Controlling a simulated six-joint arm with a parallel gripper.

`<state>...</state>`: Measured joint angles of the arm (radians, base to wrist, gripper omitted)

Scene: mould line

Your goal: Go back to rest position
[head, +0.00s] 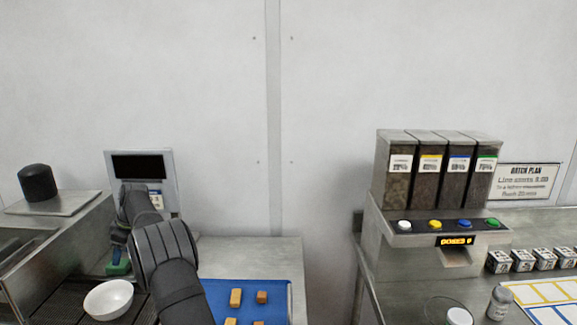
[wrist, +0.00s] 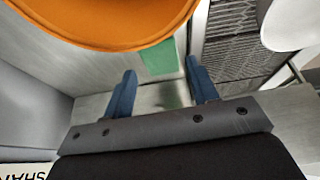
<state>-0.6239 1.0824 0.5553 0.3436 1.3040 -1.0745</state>
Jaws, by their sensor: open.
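My gripper (wrist: 162,88) is open, with its two blue fingers apart and nothing visible between them. In the head view my dark arm reaches to the left, in front of a grey panel with a dark screen (head: 138,166), and largely hides the gripper. An orange round object (wrist: 110,22) fills the top of the wrist view, close to the camera; I cannot tell whether it touches a finger. A green patch (wrist: 160,60) lies beyond the fingers and also shows beside my arm in the head view (head: 118,268).
A white bowl (head: 108,300) stands on a dark grate close to my arm. A blue tray (head: 285,295) with several brown blocks lies right of it. A dispenser (head: 440,175) with coloured buttons stands at right, with several small patterned cubes nearby. A black cylinder (head: 37,183) stands far left.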

